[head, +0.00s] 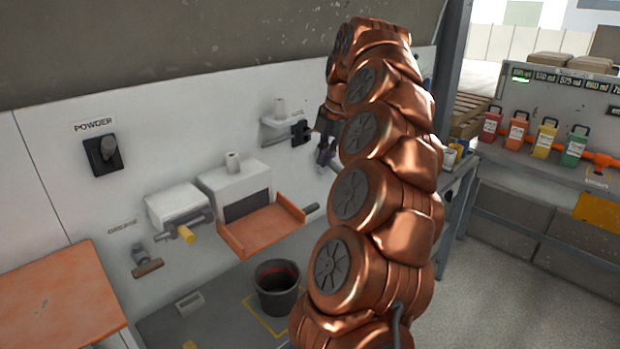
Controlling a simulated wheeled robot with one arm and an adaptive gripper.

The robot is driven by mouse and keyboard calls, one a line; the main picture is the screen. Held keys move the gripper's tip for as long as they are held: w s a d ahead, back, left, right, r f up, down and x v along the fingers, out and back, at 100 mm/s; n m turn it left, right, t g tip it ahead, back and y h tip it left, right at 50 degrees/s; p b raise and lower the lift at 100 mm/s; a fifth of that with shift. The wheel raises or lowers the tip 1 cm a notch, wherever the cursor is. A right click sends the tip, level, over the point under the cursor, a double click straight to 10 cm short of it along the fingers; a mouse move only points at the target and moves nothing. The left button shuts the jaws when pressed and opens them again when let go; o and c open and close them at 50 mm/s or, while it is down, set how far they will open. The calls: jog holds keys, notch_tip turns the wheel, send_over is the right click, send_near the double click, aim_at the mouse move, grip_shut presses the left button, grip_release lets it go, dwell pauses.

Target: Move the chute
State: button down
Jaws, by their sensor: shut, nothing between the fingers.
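An orange open-ended tray that looks like the chute (262,229) juts from the front of a white box (234,184) on the wall panel. It has low side walls and slopes toward the black bucket (278,286). My gripper (325,158) hangs near the wall, to the right of and above the chute and apart from it. It is small in the view, partly hidden behind my copper arm, and it is shut and empty.
A black switch (104,154) under the POWDER label and a white unit with a yellow-ended part (187,234) are on the wall. An orange table (60,298) stands at front left. Coloured containers (546,139) line the right shelf. Floor at right is clear.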

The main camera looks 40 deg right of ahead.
aim_at(312, 207)
jog(key=p+x, duration=0.3)
jog(key=x, duration=1.1)
jog(key=shift+d, duration=0.1)
jog(key=shift+b, duration=0.3)
jog(key=f+t+b, duration=0.1)
jog(key=b, duration=0.1)
jog(key=f+t+b, duration=0.1)
jog(key=b, duration=0.2)
jog(key=shift+s+f, duration=0.1)
jog(key=shift+s, duration=0.2)
jog(key=shift+t+b, duration=0.3)
jog(key=shift+s+r, duration=0.15)
jog(key=shift+r, duration=0.5)
jog(key=b+v, duration=0.1)
jog(key=v, duration=1.1)
jog(key=shift+s+r, duration=0.15)
jog(key=shift+r, duration=0.25)
